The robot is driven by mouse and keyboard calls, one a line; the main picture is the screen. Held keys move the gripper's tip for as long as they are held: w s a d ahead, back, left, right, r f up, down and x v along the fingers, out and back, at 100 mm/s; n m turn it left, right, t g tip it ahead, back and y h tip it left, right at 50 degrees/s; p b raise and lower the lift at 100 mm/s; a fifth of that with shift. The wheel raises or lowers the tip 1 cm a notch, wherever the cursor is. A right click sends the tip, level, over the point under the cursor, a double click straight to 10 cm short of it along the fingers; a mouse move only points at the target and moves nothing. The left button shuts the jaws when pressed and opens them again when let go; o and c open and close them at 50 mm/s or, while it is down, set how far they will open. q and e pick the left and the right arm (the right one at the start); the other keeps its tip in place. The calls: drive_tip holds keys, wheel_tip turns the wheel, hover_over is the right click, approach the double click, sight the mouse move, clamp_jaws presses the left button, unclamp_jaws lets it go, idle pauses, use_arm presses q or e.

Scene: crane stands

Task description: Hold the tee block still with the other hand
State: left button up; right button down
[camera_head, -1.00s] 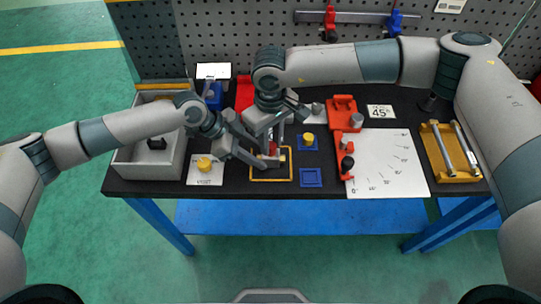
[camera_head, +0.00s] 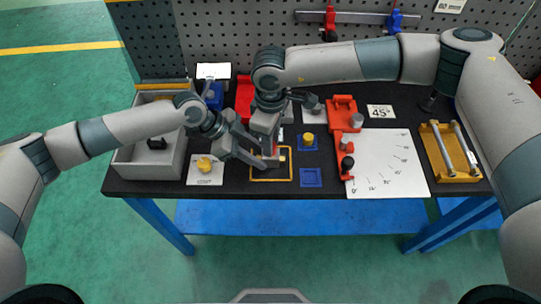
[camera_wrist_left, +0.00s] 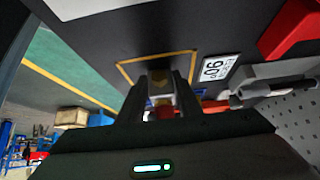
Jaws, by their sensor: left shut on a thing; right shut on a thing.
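My left gripper (camera_head: 268,162) reaches in from the left, low over the yellow-outlined square (camera_head: 271,180). It is shut on what looks like the tee block (camera_wrist_left: 161,100), which shows in the left wrist view as a small pale and yellow piece with red near it, between the two fingers. The block is mostly hidden by the fingers in the head view. My right gripper (camera_head: 271,149) comes down from above, just behind the left fingertips. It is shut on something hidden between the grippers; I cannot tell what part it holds.
A grey bin (camera_head: 124,165) stands at the left. A yellow knob on a card (camera_head: 204,166) lies left of the square, blue square holders (camera_head: 311,178) right of it. Farther right are a red fixture (camera_head: 342,110), a white angle sheet (camera_head: 392,170) and a yellow tray (camera_head: 462,176).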

drive_tip(key=shift+r, duration=0.1)
drive_tip(key=c, duration=1.4)
unclamp_jaws()
drive_tip(key=shift+c, duration=0.8)
drive_tip(key=m, duration=0.5)
drive_tip(key=shift+m, duration=0.3)
drive_tip(key=m, duration=0.4)
drive_tip(key=shift+m, duration=0.3)
